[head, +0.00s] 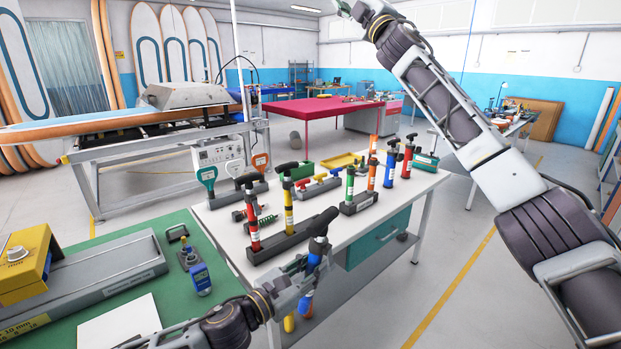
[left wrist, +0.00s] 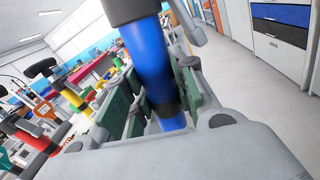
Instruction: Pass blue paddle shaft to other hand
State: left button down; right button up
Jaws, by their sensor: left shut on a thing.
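The blue paddle shaft (head: 314,259) has a black T-handle on top and stands nearly upright in front of the white table. My left gripper (head: 306,280) is shut around it, and the lower part of the shaft is partly hidden behind the gripper. In the left wrist view the blue shaft (left wrist: 148,58) passes between the green-padded fingers of my left gripper (left wrist: 160,105). My right arm reaches up to the top of the head view. Only a little of my right gripper (head: 347,8) shows at the top edge, far from the shaft, and its jaws cannot be made out.
The white table (head: 408,197) carries a rack (head: 285,243) with red and yellow pumps, a second rack (head: 358,203) with green and orange ones, and more pumps behind. A green bench (head: 216,296) with a yellow device (head: 25,262) is at the left. The floor to the right is clear.

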jog(key=s+a+r+n+g+y, duration=0.5)
jog(key=s+a+n+g, duration=0.15)
jog(key=s+n, duration=0.2)
jog(key=s+a+r+n+g+y, duration=0.4)
jog(key=s+a+n+g+y, duration=0.1)
jog(key=s+a+n, duration=0.3)
jog(key=s+a+f+n+g+h, duration=0.2)
jog(key=s+a+f+n+g, duration=0.2)
jog(key=s+a+n, duration=0.25)
jog(key=s+a+f+n+g+h, duration=0.2)
jog(key=s+a+f+n+g, duration=0.35)
jog(key=s, duration=0.25)
jog(key=s+f+n+t+h, duration=0.15)
jog(key=f+n+h, duration=0.3)
jog(key=f, duration=0.85)
jog(key=s+f+n+g+h, duration=0.15)
jog(key=f+n+h, duration=0.35)
jog(key=f, duration=0.9)
jog(key=d+f+n+t+h, duration=0.1)
jog(key=d+f+n+h, duration=0.2)
jog(key=d+h, duration=0.3)
jog(key=w+d+f+n+t+h, duration=0.1)
jog(key=d+h, duration=0.5)
jog(key=d, duration=0.7)
notch_tip(320, 180, down, 3)
jog(key=shift+r+n+t, duration=0.2)
jog(key=shift+n+t, duration=0.4)
jog(key=shift+n, duration=0.5)
jog(key=shift+w, duration=0.1)
